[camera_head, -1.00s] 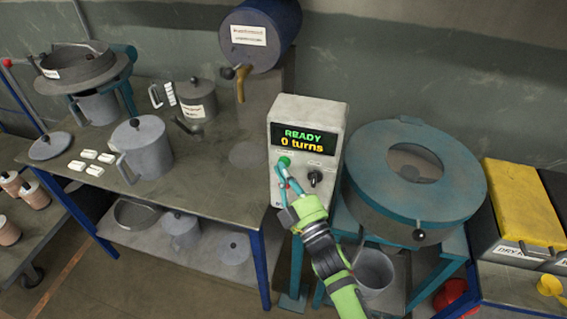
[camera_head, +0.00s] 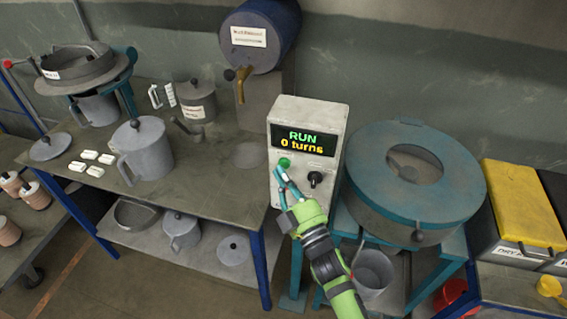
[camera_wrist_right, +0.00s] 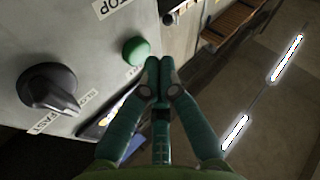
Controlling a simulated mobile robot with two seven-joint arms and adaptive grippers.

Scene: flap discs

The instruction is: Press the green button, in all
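The green button (camera_head: 284,162) is on the front of a grey control box (camera_head: 309,112), below its display (camera_head: 303,140). The display reads "RUN" and "0 turns". My right gripper (camera_head: 281,170) is at the box front, fingertips just below the button. In the right wrist view the green button (camera_wrist_right: 136,51) stands out from the panel, and the closed fingertips of the right gripper (camera_wrist_right: 159,62) are beside it. I cannot tell whether they touch it. The fingers hold nothing. My left gripper is not in view.
A black knob (camera_head: 315,178) marked slow and fast sits right of the button. A round teal-topped machine (camera_head: 370,160) stands right of the box. A bench (camera_head: 190,180) with a grey jug (camera_head: 143,150) and white blocks is at left.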

